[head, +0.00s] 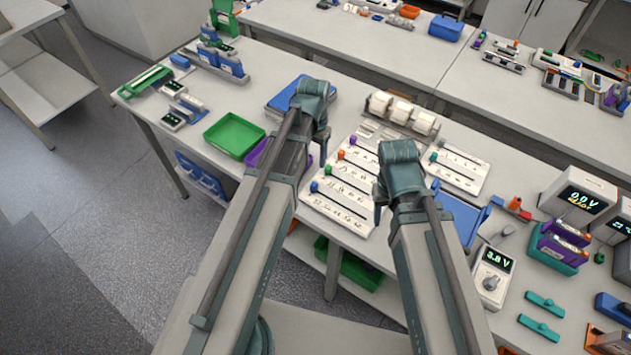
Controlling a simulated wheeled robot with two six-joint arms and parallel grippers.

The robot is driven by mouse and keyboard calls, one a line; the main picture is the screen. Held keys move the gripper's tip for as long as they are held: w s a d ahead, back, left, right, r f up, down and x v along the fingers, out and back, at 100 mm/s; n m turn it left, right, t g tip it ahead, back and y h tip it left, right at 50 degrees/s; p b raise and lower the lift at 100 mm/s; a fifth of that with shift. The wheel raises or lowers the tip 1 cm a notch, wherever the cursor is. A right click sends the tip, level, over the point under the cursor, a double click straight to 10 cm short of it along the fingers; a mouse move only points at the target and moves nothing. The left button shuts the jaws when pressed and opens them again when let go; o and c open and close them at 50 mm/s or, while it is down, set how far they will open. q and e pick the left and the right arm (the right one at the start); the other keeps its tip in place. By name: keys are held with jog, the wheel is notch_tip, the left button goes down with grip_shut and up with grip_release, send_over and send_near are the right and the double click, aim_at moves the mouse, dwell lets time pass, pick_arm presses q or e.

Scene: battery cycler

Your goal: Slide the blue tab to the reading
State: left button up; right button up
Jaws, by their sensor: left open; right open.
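The blue tab (314,187) sits at the left end of the lowest scale on a white slider board (345,183). Orange, purple and green tabs sit at the left ends of the scales above it. A white handheld meter (492,275) at the right shows what looks like 3.8 V. My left gripper (321,135) is above the table, up and left of the board, open and apart from the tab. My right gripper (379,205) is open by the board's right edge, its fingers mostly hidden behind its own wrist. Neither gripper appears to hold anything.
A second white slider board (457,168) lies to the right. A bench unit (577,199) reads about 0.0 V. A green tray (234,135), a blue tray (286,93) and a rack with white rolls (402,112) stand nearby. Teal parts (541,328) lie at the lower right.

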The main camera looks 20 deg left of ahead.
aim_at(314, 184)
pick_arm(q)
notch_tip(314, 184, down, 13)
jog(key=b, duration=1.2)
jog(key=shift+f+b, duration=0.1)
jog(key=shift+b, duration=0.2)
pick_arm(e)
notch_tip(314, 184, down, 13)
jog(key=shift+f, duration=0.1)
pick_arm(q)
grip_shut()
